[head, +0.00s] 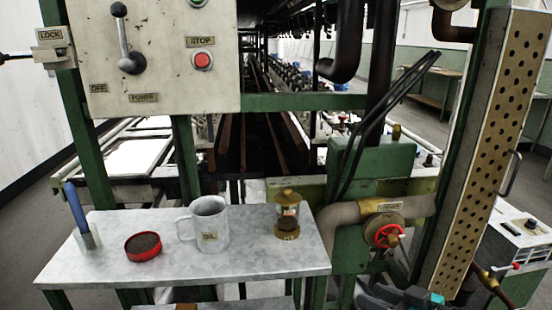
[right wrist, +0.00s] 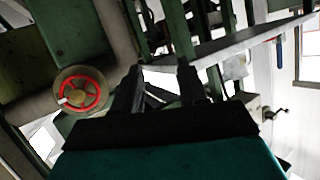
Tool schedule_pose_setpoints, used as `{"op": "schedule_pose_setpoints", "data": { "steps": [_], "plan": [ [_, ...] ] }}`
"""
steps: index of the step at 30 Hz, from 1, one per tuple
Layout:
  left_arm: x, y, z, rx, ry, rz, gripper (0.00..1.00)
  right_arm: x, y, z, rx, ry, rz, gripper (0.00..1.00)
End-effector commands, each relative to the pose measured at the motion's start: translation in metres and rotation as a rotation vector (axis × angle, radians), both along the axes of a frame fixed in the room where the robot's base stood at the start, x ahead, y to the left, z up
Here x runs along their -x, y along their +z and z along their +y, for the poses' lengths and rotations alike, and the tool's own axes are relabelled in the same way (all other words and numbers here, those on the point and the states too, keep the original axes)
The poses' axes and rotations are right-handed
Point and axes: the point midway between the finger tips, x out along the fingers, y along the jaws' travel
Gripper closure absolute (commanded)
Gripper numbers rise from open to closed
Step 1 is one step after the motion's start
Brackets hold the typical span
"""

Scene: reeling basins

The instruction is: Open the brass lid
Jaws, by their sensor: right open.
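A small glass jar (head: 288,212) with a brass base stands near the right end of the grey table in the head view. Its brass lid (head: 287,197) sits on top and looks shut. My right gripper (head: 368,293) is low at the bottom of the head view, right of the table and below the jar, apart from both. In the right wrist view its two dark fingers (right wrist: 160,75) stand apart with nothing between them. The lid cannot be made out in the right wrist view. My left gripper is not in view.
A white mug (head: 208,224), a red tin (head: 143,244) and a blue-handled tool in a holder (head: 80,215) share the table (head: 250,256). A red valve wheel (head: 389,236) on a pipe is close right of the jar; it shows left of my fingers in the right wrist view (right wrist: 80,92).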

Motion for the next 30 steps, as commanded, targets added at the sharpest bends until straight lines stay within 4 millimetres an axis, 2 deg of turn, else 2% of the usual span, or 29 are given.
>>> {"op": "schedule_pose_setpoints", "data": {
  "steps": [3, 6, 9, 12, 18, 22, 30],
  "plan": [
    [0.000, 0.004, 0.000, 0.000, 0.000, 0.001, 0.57, 0.023, -0.049, 0.005, 0.054, -0.100, 0.108, 0.58],
    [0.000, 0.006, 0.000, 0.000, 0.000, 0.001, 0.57, 0.050, -0.086, 0.010, 0.112, -0.189, 0.173, 0.58],
    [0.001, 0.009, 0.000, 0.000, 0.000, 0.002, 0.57, 0.078, -0.112, 0.018, 0.165, -0.252, 0.201, 0.58],
    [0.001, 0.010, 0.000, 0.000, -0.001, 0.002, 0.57, 0.104, -0.128, 0.028, 0.205, -0.286, 0.204, 0.58],
    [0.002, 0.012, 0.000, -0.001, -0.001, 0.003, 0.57, 0.137, -0.138, 0.048, 0.238, -0.301, 0.182, 0.58],
    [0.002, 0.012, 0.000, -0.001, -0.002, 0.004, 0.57, 0.142, -0.138, 0.052, 0.248, -0.301, 0.185, 0.58],
    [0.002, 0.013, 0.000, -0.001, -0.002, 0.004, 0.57, 0.149, -0.113, 0.044, 0.323, -0.302, 0.378, 0.58]
  ]
}}
